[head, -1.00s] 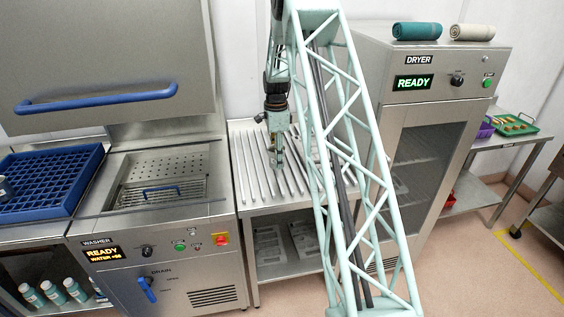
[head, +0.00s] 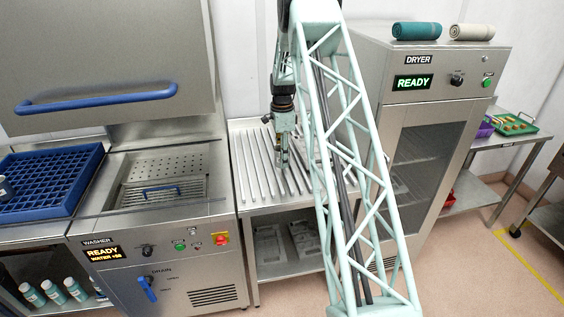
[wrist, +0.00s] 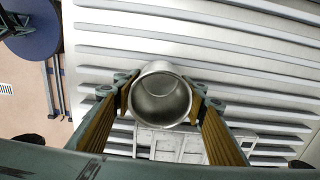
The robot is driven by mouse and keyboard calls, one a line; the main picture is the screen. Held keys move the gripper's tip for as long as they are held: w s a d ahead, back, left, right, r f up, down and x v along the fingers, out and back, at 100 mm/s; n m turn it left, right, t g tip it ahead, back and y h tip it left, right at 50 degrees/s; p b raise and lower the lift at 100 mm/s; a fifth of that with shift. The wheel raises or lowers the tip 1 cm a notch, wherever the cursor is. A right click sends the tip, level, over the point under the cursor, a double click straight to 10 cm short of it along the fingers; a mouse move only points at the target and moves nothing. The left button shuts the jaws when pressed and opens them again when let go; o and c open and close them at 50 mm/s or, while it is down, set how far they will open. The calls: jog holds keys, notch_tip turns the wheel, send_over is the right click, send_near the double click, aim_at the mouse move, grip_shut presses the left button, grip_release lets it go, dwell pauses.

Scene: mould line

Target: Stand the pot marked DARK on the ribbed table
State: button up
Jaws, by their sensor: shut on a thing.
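A bare metal pot (wrist: 160,98), round and open-mouthed, sits between the two fingers of my gripper (wrist: 162,100) in the wrist view. The fingers are shut on its sides. I look into its empty mouth; no DARK marking shows. The ribbed table (wrist: 240,48) fills much of the wrist view behind the pot. In the head view my gripper (head: 284,165) points down over the ribbed table (head: 249,180), between the washer and the dryer. The pot is too small and hidden there to make out, and I cannot tell whether it touches the ribs.
The washer (head: 160,250) stands left with its hood up, beside a blue rack (head: 50,180). The dryer (head: 430,140) stands close on the right, with rolled cloths on top. Grey trays (head: 302,240) lie on the shelf below. The ribbed table's front left is clear.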

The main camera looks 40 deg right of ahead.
jog(key=shift+w+f, duration=0.1)
jog(key=shift+f, duration=0.8)
jog(key=shift+f, duration=0.15)
jog(key=o, duration=0.9)
jog(key=shift+r, duration=6.15)
